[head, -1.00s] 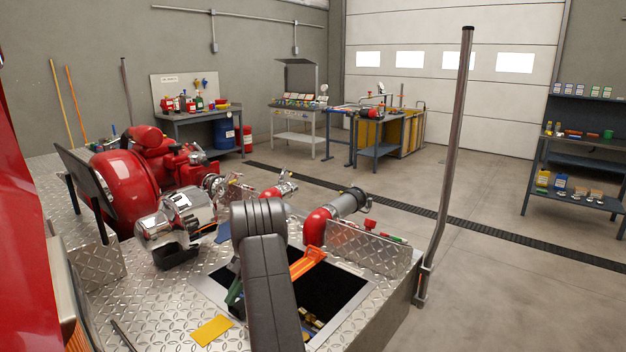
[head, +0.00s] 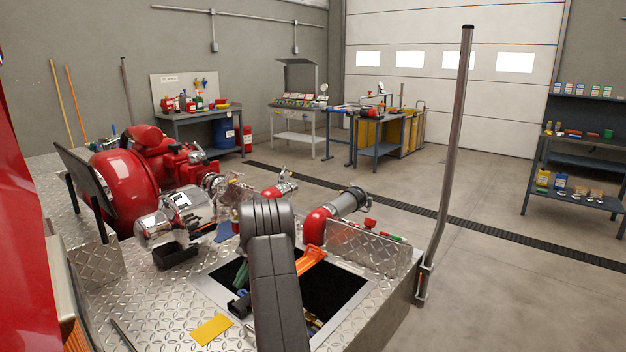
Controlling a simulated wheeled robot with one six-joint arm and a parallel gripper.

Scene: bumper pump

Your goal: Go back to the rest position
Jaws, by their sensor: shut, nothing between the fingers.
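My dark grey arm links rise from the bottom middle of the head view, over the bumper's open well (head: 340,289). My gripper is not to be made out; the arm hides what lies directly behind it.
The diamond-plate bumper (head: 170,305) carries a red and chrome pump (head: 125,187), a red elbow pipe (head: 317,226) and a yellow plate (head: 211,329). An upright grey pole (head: 447,160) stands at the right corner. Beyond are workbenches, a shelf (head: 575,154) and clear floor.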

